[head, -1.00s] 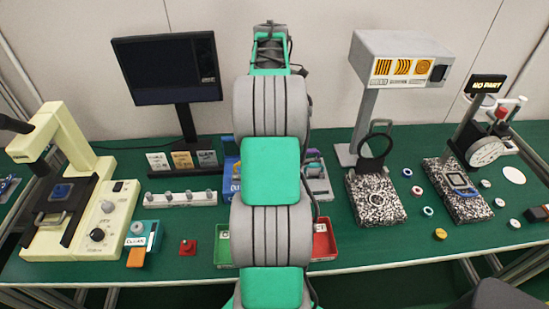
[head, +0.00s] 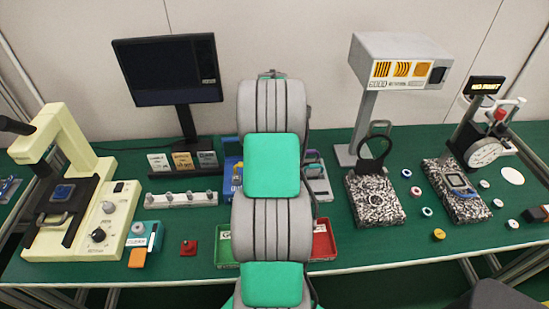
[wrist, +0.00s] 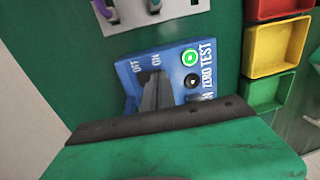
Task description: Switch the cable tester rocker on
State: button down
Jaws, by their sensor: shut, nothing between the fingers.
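The blue cable tester (wrist: 183,62) fills the middle of the wrist view, with printed OFF and ON labels, a green ring light (wrist: 189,58) and a small black round part (wrist: 193,81). My gripper (wrist: 154,78) is shut and empty, its tips over the tester's face just below the OFF and ON labels. The rocker is hidden by the fingers or too small to tell, so its position and any contact are unclear. In the head view only a strip of the blue tester (head: 231,172) shows beside my arm, which hides the gripper.
Red (wrist: 283,6), yellow (wrist: 277,47) and green (wrist: 268,92) bins stand right of the tester in the wrist view. A grey panel (wrist: 175,10) with coloured plugs lies above it. In the head view, a monitor (head: 167,70) stands behind left.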

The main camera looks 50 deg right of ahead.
jog(key=shift+f, duration=0.1)
jog(key=shift+s+a+f, duration=0.1)
jog(key=shift+a+f, duration=0.05)
dwell(0.3)
jog(key=shift+w+d+r, duration=0.2)
jog(key=shift+w+d, duration=0.4)
jog(key=shift+d, duration=0.1)
jog(key=shift+r+p, duration=0.1)
jog(key=shift+p, duration=0.2)
notch_tip(320, 180, up, 14)
jog(key=w+d+p, duration=0.1)
